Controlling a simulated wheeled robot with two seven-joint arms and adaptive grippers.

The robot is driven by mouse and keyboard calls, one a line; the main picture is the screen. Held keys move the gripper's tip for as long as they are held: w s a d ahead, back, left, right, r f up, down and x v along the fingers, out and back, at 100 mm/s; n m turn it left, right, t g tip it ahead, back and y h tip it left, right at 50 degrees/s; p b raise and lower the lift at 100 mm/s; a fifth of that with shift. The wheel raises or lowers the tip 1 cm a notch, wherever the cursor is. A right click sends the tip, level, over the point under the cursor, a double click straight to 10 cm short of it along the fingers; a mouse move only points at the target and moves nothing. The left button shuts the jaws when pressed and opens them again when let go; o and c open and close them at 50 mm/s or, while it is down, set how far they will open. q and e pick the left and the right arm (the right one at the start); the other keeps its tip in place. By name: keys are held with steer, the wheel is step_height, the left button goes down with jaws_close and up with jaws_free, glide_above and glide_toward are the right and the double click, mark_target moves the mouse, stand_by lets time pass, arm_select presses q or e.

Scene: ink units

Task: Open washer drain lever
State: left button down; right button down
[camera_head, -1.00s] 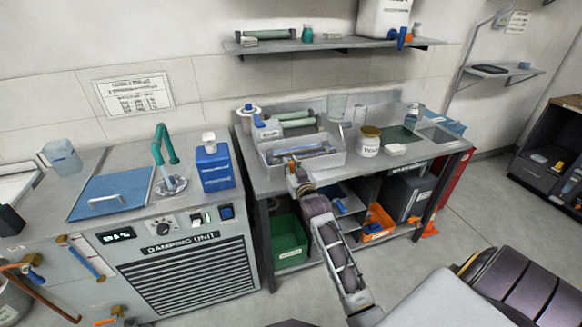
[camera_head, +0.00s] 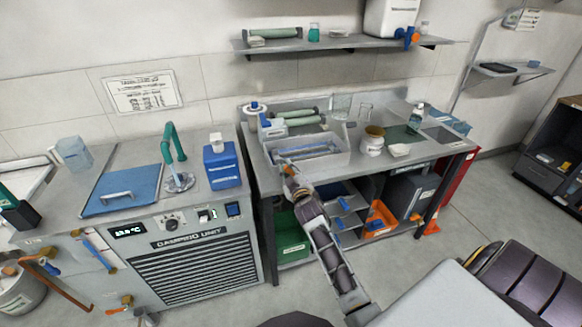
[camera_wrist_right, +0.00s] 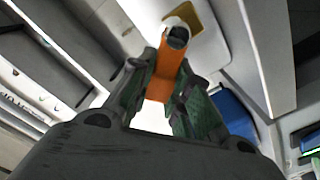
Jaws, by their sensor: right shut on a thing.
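A pale grey open washer tray (camera_head: 338,160) stands on the metal bench, with a bluish inside and a bar or roller across it. My right gripper (camera_head: 286,166) is at the tray's front left edge. In the right wrist view, the gripper (camera_wrist_right: 165,72) is shut on an orange lever (camera_wrist_right: 160,82). A round, dark-faced end (camera_wrist_right: 177,38) shows at the lever's far end. Green finger pads lie on both sides of the lever. In the head view the fingers hide most of the lever, so its angle is unclear. My left gripper is not in view.
Behind the tray lie green rollers (camera_head: 304,121). A white jar (camera_head: 371,146) stands to its right. The damping unit (camera_head: 190,265) with a blue bottle (camera_head: 221,167) is at left. A green crate (camera_head: 290,245) and an orange bin (camera_head: 380,218) sit below the bench.

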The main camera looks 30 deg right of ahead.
steer(key=shift+a+f+n, duration=0.2)
steer(key=shift+a+n, duration=0.1)
steer(key=shift+n, duration=0.6)
steer(key=c, duration=1.3)
jaws_free()
steer(key=shift+w, duration=0.1)
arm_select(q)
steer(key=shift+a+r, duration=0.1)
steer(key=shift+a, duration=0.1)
arm_select(e)
steer(key=shift+f, duration=0.1)
steer(key=shift+s, duration=0.25)
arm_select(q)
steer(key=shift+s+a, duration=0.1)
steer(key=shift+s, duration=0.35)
arm_select(e)
steer(key=shift+v, duration=5.8)
